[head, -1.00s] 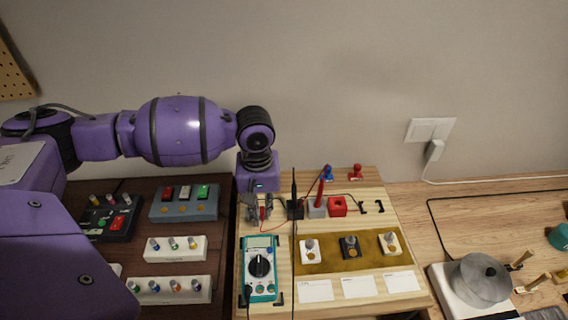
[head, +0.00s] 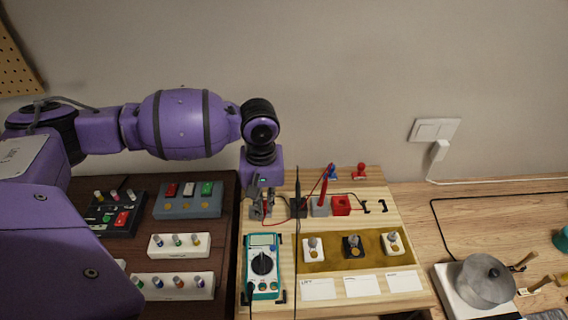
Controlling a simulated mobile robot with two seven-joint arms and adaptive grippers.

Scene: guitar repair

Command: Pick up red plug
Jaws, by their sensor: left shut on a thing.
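The red plug (head: 265,209) is a small red piece on the end of a thin red lead. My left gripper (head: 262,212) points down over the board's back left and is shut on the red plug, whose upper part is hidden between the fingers. The teal multimeter (head: 263,264) lies just in front of the gripper. The red probe (head: 324,187) stands in a grey block (head: 320,207) to the right. My right gripper is not in view.
A black probe (head: 297,188) stands upright close to the gripper's right. A red block (head: 341,205) and blue and red knobbed pieces stand farther right. Grey and white switch boxes (head: 188,200) lie to the left. A wall rises behind.

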